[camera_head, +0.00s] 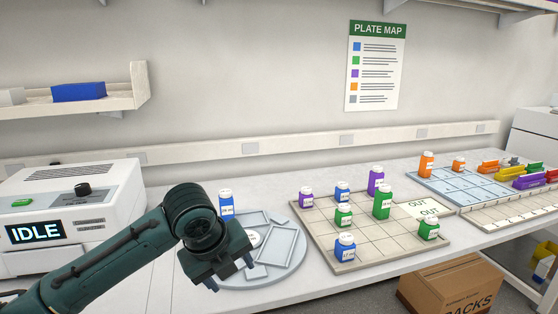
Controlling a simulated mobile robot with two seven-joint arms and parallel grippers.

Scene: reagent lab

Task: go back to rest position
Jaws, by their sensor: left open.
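My left gripper (231,281) comes in from the lower left on a dark green arm. Its jaws are open and point down over the left part of a round grey plate (290,262). Nothing shows between the fingers. A blue bottle (226,205) stands behind the gripper, at the back left of the plate; its base is partly hidden. My right gripper is not in view.
A gridded tray (385,251) holds several blue, green and purple bottles. A blue tray (450,187) with orange bottles lies behind it at right. A white machine reading IDLE (95,192) stands at left. A carton (452,284) sits below the bench.

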